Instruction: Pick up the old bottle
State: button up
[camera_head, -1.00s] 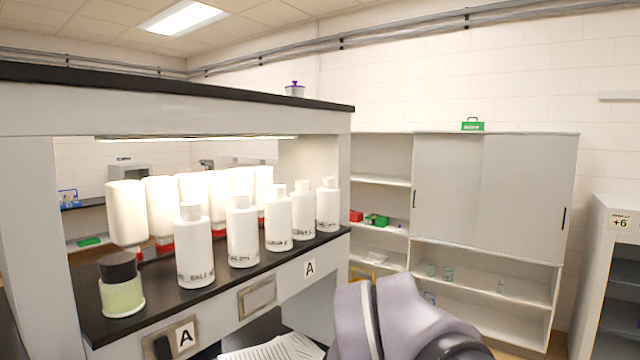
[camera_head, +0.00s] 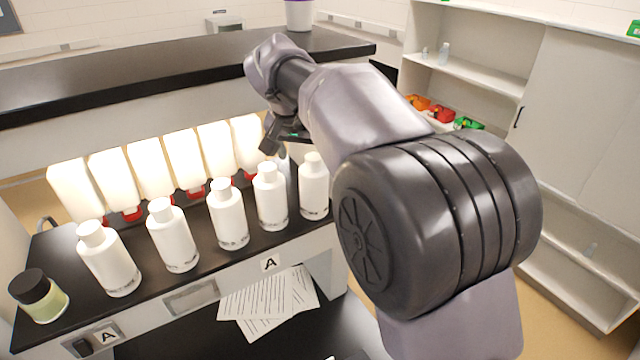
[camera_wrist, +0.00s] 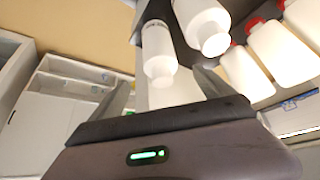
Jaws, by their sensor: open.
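A row of white capped bottles stands upright along the front of the black shelf: from left (camera_head: 108,260), (camera_head: 172,237), (camera_head: 228,215), (camera_head: 270,198), and the rightmost bottle (camera_head: 314,190). I cannot tell which is the old bottle; the labels are too small to read. My gripper (camera_head: 278,146) is above and behind the right end of this row. In the wrist view my open gripper (camera_wrist: 166,90) has one white bottle (camera_wrist: 158,45) in line between its fingers, with nothing visibly gripped. Another white bottle (camera_wrist: 200,22) is beside it.
Inverted white bottles with red caps (camera_head: 186,158) hang behind the row. A jar with a black lid (camera_head: 40,297) stands at the left end. The black upper shelf (camera_head: 170,60) runs above. Papers (camera_head: 265,305) lie below. A white cabinet (camera_head: 575,110) stands at right.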

aim_at(314, 162)
jog(key=x, duration=0.2)
jog(key=p+x, duration=0.1)
jog(key=x, duration=0.5)
jog(key=shift+w+d, duration=0.4)
jog(key=shift+w, duration=0.1)
jog(key=p+x, duration=0.2)
jog(key=x, duration=0.1)
jog(key=p+x, duration=0.1)
jog(key=shift+w+a+f, duration=0.15)
jog(key=shift+a+f, duration=0.2)
jog(key=shift+f, duration=0.05)
jog(key=shift+w+d+f, duration=0.1)
jog(key=shift+w+f, duration=0.1)
jog(key=shift+w, duration=0.05)
jog(key=shift+s+r, duration=0.1)
jog(key=shift+s, duration=0.1)
jog(key=shift+c, duration=0.9)
jog(key=shift+s, duration=0.1)
jog(key=c, duration=0.4)
grip_shut()
